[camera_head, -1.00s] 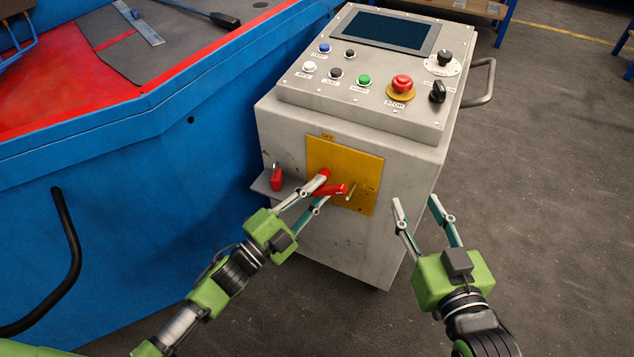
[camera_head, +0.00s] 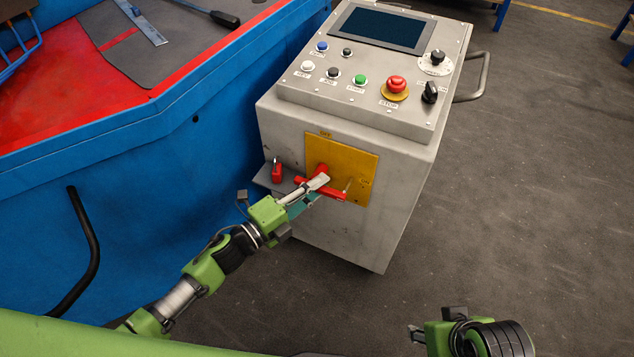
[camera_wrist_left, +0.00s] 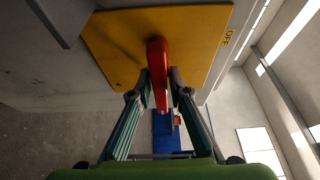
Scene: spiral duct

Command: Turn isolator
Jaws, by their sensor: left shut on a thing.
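The red isolator handle (camera_head: 335,193) sits on a yellow plate (camera_head: 357,165) on the front of the grey control cabinet. In the head view the handle lies roughly crosswise, sloping slightly down to the right. An OFF label (camera_head: 326,134) is at the plate's top and another small label at its right side. My left gripper (camera_head: 316,186) is shut on the handle. In the left wrist view the red handle (camera_wrist_left: 158,70) is between the two fingers, against the yellow plate (camera_wrist_left: 110,45). My right gripper (camera_head: 416,333) is low at the right, away from the cabinet, its fingers barely showing.
A red padlock (camera_head: 277,170) stands on a small grey shelf left of the plate. The cabinet top (camera_head: 300,95) carries a screen, several buttons and a red stop button (camera_head: 397,84). A blue machine (camera_head: 130,180) stands close on the left.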

